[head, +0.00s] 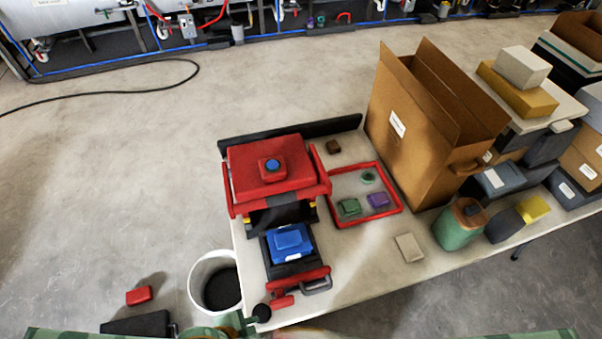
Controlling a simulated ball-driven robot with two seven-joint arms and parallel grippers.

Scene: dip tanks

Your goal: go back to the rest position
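A red press-like device (268,168) with a blue button stands on the table (352,262). A blue block (288,242) sits in a dark holder in front of it.
A red-rimmed tray (384,216) holds small green and purple pieces. A tall open cardboard box (422,130) stands behind it. A green canister (460,228) is to the right. A white bucket (202,285) and a red block (139,295) are on the floor at left. The left floor is mostly clear.

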